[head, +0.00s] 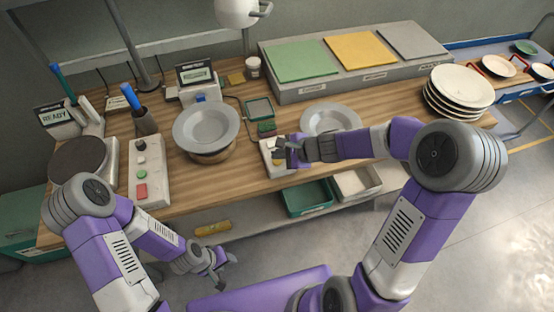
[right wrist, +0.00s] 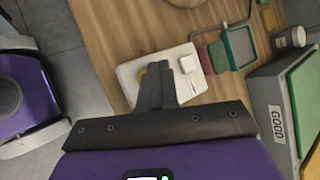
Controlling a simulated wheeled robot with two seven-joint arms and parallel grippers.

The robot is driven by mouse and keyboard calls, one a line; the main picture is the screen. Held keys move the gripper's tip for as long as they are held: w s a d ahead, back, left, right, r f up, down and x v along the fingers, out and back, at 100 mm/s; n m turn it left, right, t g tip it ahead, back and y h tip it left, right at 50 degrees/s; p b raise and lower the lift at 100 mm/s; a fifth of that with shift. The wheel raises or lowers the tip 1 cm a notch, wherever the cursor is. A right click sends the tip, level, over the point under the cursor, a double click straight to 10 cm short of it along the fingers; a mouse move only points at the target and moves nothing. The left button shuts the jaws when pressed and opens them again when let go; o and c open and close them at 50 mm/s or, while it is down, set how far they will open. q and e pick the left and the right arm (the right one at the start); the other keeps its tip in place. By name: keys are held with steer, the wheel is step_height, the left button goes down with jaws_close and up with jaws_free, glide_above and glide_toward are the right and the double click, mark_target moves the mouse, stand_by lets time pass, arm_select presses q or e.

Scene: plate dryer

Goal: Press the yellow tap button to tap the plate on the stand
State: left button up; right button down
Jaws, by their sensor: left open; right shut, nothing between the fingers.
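A grey plate (head: 206,123) rests on a round stand (head: 212,156) in the middle of the bench. To its right is a small white box (head: 270,147), which also shows in the right wrist view (right wrist: 128,76). A bit of yellow button (right wrist: 141,76) shows there beside the fingers, mostly hidden by them. My right gripper (head: 286,152) is shut and empty, over the box; its fingers (right wrist: 168,70) overlap the button in the right wrist view. I cannot tell whether they touch it. My left gripper (head: 222,268) is open and empty, low in front of the bench.
A control box (head: 149,172) with red and green buttons stands left. Green, yellow and grey pads top a raised block (head: 345,75). A plate stack (head: 460,85) stands right. Bins (head: 307,197) sit below the bench front.

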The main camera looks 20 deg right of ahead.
mark_target(280, 162)
stand_by(0.8)
steer(key=shift+f+b, duration=0.45)
steer(key=shift+b, duration=0.1)
steer(key=shift+f+b, duration=0.5)
steer(key=shift+b, duration=0.05)
stand_by(0.4)
steer(key=shift+r, duration=0.1)
steer(key=shift+r+p, duration=0.85)
step_height(280, 162, up, 5)
steer(key=p, duration=0.4)
steer(key=shift+p, duration=0.35)
